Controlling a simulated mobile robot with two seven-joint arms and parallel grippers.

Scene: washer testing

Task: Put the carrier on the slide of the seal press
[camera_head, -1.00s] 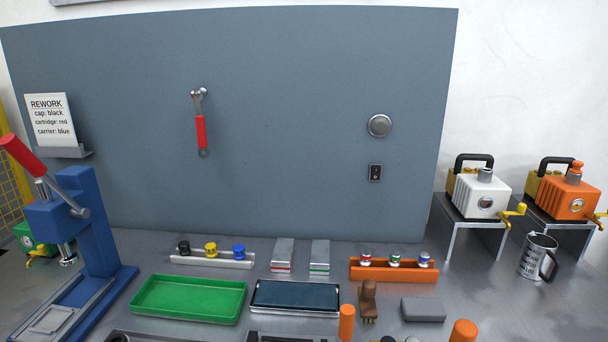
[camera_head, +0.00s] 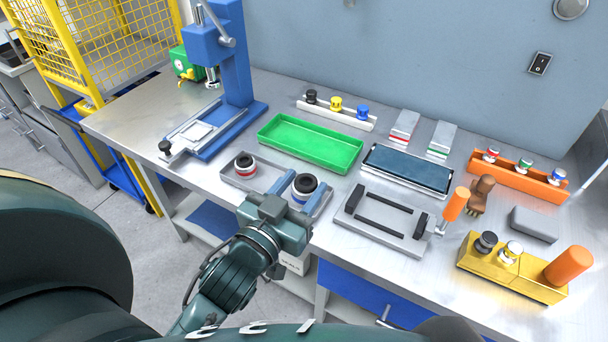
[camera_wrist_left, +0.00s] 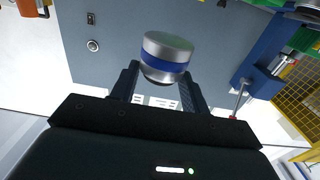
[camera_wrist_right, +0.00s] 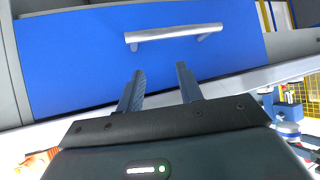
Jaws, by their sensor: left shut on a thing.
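My left gripper (camera_head: 303,196) is shut on a silver round carrier with a blue band (camera_head: 306,184), above the front edge of the bench by the grey tray. The carrier also shows between the fingers in the left wrist view (camera_wrist_left: 166,58). The blue seal press (camera_head: 233,65) stands at the back left. Its slide (camera_head: 196,133) reaches forward, with a pale square plate, a black knob (camera_head: 165,146) and no carrier on it. A red-banded carrier (camera_head: 245,164) stands in the grey tray (camera_head: 231,179). My right gripper (camera_wrist_right: 160,85) is open and empty, facing a blue drawer.
A green tray (camera_head: 311,146) lies right of the press. A grey fixture with black bars (camera_head: 382,222), a dark screen (camera_head: 408,168) and a yellow block (camera_head: 512,272) fill the right. A white rack of coloured caps (camera_head: 337,115) stands behind. Some bare bench lies left of the slide.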

